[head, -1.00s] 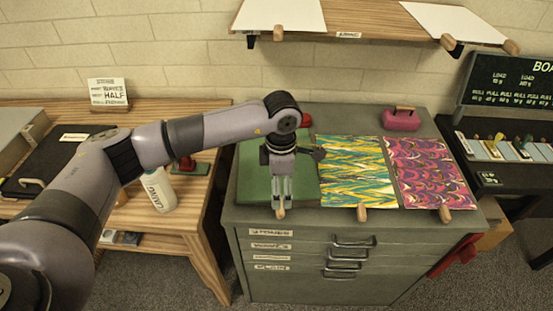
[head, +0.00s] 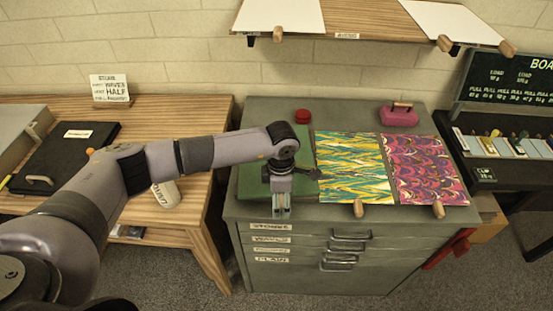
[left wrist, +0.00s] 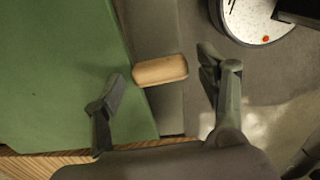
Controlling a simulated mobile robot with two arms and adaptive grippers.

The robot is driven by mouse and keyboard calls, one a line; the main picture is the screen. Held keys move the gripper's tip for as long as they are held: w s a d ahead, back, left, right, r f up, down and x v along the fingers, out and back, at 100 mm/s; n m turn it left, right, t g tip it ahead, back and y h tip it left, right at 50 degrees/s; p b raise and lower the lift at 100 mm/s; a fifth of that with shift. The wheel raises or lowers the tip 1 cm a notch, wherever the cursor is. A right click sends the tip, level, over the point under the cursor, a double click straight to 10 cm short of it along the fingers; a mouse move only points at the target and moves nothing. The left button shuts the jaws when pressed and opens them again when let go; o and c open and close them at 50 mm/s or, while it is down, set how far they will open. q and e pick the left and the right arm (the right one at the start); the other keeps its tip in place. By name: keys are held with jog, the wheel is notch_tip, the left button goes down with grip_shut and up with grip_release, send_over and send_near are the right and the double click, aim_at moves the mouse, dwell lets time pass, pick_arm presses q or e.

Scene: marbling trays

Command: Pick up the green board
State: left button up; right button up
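The green board (head: 250,182) lies flat on the left part of the grey cabinet top, partly covered by my left arm. My left gripper (head: 281,212) is at the board's front edge, pointing down. In the left wrist view the board (left wrist: 60,75) fills the left side, and its wooden handle (left wrist: 160,70) sticks out past its edge. My left gripper (left wrist: 160,82) is open there, with the handle between its two fingers and a gap on each side. In the head view the gripper hides the handle. My right gripper is not in view.
A yellow-teal patterned board (head: 352,165) and a pink-purple one (head: 425,170) lie to the right, each with a wooden handle. Behind are a red round object (head: 302,116) and a pink block (head: 398,117). A wooden table (head: 200,125) stands at left.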

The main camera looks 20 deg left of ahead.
pick_arm(q)
jog(key=c, duration=0.9)
jog(key=shift+c, duration=0.6)
jog(key=shift+w+r, duration=0.1)
jog(key=shift+r, duration=0.05)
